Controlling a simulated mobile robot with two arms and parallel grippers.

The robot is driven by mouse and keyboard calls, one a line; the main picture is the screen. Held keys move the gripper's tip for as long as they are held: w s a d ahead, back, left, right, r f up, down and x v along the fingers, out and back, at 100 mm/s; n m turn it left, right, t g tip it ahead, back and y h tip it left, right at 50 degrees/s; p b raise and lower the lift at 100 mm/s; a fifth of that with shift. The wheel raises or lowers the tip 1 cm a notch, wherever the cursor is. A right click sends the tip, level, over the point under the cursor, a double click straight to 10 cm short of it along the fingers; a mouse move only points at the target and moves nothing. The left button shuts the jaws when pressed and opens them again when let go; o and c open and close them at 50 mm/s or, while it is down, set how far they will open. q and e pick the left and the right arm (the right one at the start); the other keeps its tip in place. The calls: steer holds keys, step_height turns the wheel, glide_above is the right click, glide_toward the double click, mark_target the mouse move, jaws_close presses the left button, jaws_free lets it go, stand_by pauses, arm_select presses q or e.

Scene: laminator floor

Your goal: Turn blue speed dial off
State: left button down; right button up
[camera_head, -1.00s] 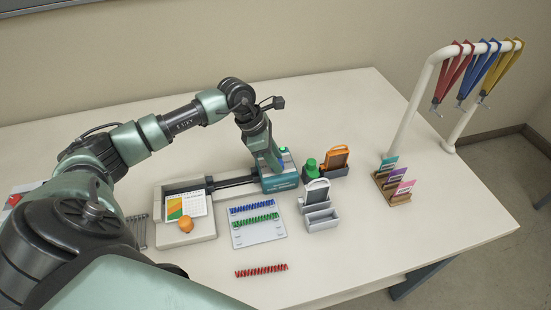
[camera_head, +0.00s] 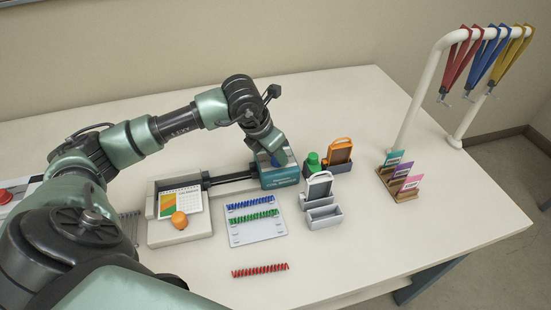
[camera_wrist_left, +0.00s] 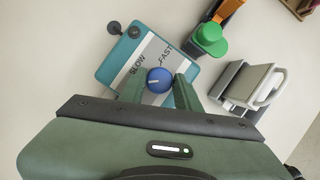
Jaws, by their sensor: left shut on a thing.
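The blue speed dial (camera_wrist_left: 159,80) sits on top of the teal laminator box (camera_wrist_left: 121,48), between the printed words SLOW and FAST. A light pointer mark shows on the dial. My left gripper (camera_wrist_left: 160,88) is shut on the dial, one green finger on each side of it. My right gripper is in neither view.
A tray with an orange ball (camera_head: 179,219) lies left. Coil board (camera_head: 262,232) and red coil (camera_head: 260,270) lie in front.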

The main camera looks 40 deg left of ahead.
arm_select(q)
steer(key=shift+d+n+y+b, duration=0.1)
steer(key=shift+n+y+b, duration=0.5)
steer(key=shift+n+b, duration=0.75)
steer(key=shift+n, duration=0.45)
steer(key=c, duration=1)
jaws_free()
steer(key=shift+c, duration=0.2)
steer(key=v, duration=0.7)
steer(key=shift+s+r, duration=0.2)
steer(key=shift+r, duration=0.15)
steer(key=shift+d+f, duration=0.1)
